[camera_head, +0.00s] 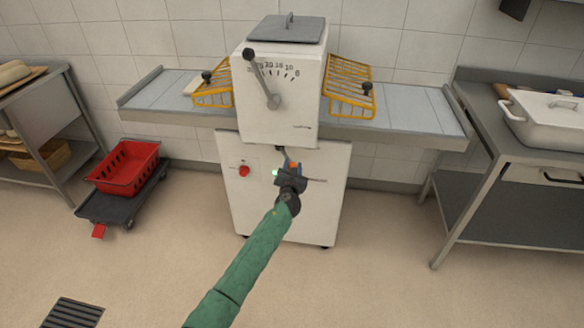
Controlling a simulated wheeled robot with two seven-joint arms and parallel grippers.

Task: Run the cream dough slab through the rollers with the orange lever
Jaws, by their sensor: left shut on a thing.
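The dough sheeter (282,95) stands against the wall with a belt table on each side. The cream dough slab (191,87) seems to be the pale piece on the left belt (155,95), beside the left yellow guard (213,88) and partly hidden by it. The orange lever (294,165) shows as a small orange tip on the front of the base. My left gripper (291,171) is at this lever, shut on it; its fingers hide most of the lever. My right gripper is out of view.
A dark lever (262,80) with a number scale is on the upper housing. A red button (244,171) and green light sit on the base. A red crate (125,166) on a dolly stands left. A steel table (490,130) with a white pan (548,118) stands right.

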